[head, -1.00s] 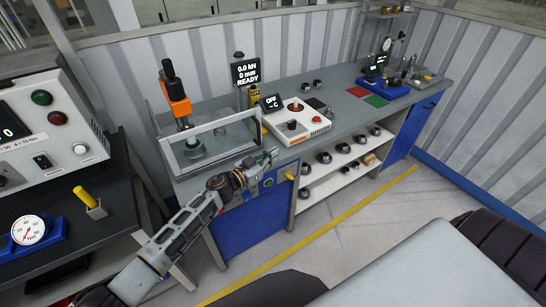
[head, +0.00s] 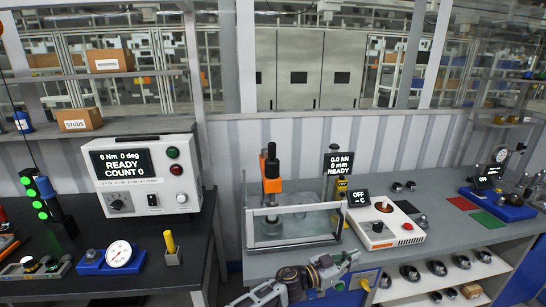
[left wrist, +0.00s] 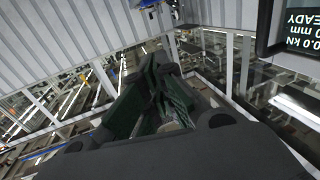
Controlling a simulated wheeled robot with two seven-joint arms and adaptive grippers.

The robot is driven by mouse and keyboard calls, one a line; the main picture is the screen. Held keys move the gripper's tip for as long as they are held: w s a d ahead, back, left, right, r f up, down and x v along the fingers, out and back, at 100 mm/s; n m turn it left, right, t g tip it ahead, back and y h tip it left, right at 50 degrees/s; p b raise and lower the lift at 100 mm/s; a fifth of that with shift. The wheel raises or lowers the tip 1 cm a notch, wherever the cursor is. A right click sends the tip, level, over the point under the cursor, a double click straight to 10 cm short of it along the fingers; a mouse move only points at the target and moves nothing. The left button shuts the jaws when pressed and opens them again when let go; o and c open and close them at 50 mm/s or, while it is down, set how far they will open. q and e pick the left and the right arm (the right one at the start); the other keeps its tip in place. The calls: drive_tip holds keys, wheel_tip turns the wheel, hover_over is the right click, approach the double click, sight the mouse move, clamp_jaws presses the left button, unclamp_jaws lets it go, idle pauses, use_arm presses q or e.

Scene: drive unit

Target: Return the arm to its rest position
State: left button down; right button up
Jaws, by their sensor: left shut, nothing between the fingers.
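My left arm comes in from the bottom of the head view. My left gripper (head: 335,268) is in front of the grey workbench (head: 440,232), just below the clear-walled press guard. Its fingers are together with nothing between them. In the left wrist view the dark fingers (left wrist: 162,95) lie close to each other and empty. A part of a display reading 0.0 kN, 0 mm, READY (left wrist: 303,30) shows at that view's top right. My right gripper does not show in either view.
The orange press (head: 270,180) stands behind the guard frame (head: 296,243). A white heater box (head: 385,228) marked OFF is right of it. The torque tester (head: 140,175) and a dial gauge (head: 119,254) are on the dark bench at left. Rings fill the lower shelf.

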use_arm(q)
drive_tip(key=w+a+r+n+t+y, duration=0.1)
drive_tip(key=w+a+n+t+y, duration=0.2)
drive_tip(key=a+n+t+y, duration=0.7)
drive_tip(key=s+a+f+n+g+y, duration=0.1)
drive_tip(key=s+a+f+g+y, duration=0.15)
drive_tip(key=a, duration=0.65)
drive_tip(key=s+a+f+n+g+y, duration=0.15)
drive_tip(key=a+f, duration=0.25)
drive_tip(key=a, duration=0.4)
drive_tip(key=s+a+f+g+y, duration=0.15)
drive_tip(key=s+a+g, duration=0.25)
drive_tip(key=s+a, duration=0.85)
drive_tip(key=s+a+f+g+y, duration=0.1)
drive_tip(key=s+a+f+g, duration=0.25)
drive_tip(key=s+a, duration=0.85)
drive_tip(key=s+f+g, duration=0.2)
drive_tip(key=s+f, duration=0.1)
drive_tip(key=f, duration=3)
drive_tip(key=s+a+f+g, duration=0.1)
drive_tip(key=s+a+f, duration=0.2)
drive_tip(key=s+f, duration=1.7)
drive_tip(key=shift+s+m, duration=0.45)
drive_tip(key=shift+s, duration=0.7)
